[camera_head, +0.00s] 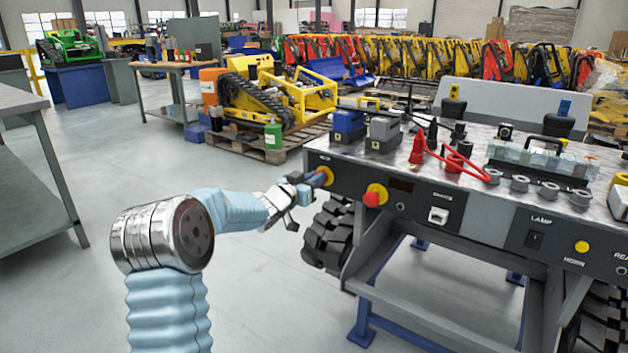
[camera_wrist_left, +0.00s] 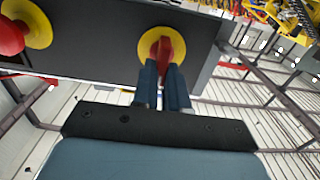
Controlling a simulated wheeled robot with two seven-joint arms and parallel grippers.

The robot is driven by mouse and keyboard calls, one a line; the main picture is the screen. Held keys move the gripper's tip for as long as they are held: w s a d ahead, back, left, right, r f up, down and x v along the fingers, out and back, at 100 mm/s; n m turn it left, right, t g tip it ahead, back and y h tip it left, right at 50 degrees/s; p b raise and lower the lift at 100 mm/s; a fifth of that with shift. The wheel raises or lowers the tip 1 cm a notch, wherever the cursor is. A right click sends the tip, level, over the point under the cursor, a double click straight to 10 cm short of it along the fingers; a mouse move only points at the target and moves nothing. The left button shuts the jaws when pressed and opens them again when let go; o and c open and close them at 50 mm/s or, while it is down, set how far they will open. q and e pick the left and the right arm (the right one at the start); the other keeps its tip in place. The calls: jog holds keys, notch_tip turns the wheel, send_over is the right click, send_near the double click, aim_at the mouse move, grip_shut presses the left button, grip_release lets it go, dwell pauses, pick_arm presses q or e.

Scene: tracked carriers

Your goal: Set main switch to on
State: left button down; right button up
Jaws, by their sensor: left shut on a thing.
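The main switch (camera_head: 326,174), a red knob on a round yellow plate, sits at the left end of the dark front panel. In the left wrist view its red knob (camera_wrist_left: 165,48) is between my fingertips, with the yellow plate behind it. My left gripper (camera_head: 312,181) reaches the switch from the left, and its dark fingers (camera_wrist_left: 162,80) are shut on the knob. The fingers hide part of the knob, and I cannot tell its on or off setting. My right gripper is in neither view.
A red mushroom button (camera_head: 373,197) on a yellow plate is just right of the switch; it also shows in the left wrist view (camera_wrist_left: 12,37). A lamp switch (camera_head: 535,239) and yellow horn button (camera_head: 582,247) are further right. The floor on the left is open.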

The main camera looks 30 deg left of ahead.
pick_arm(q)
jog(key=m+b, duration=0.3)
jog(key=m, duration=0.1)
jog(key=m+b, duration=0.3)
jog(key=m, duration=0.1)
jog(key=d+f+m+b, duration=0.1)
jog(key=m+b, duration=0.3)
jog(key=m, duration=0.1)
jog(key=shift+f+m+b, duration=0.2)
jog(key=shift+m+b, duration=1.1)
jog(key=shift+m, duration=1.1)
jog(key=shift+d, duration=0.1)
jog(key=c, duration=1.2)
grip_release()
jog(key=shift+r, duration=0.1)
jog(key=shift+o, duration=0.2)
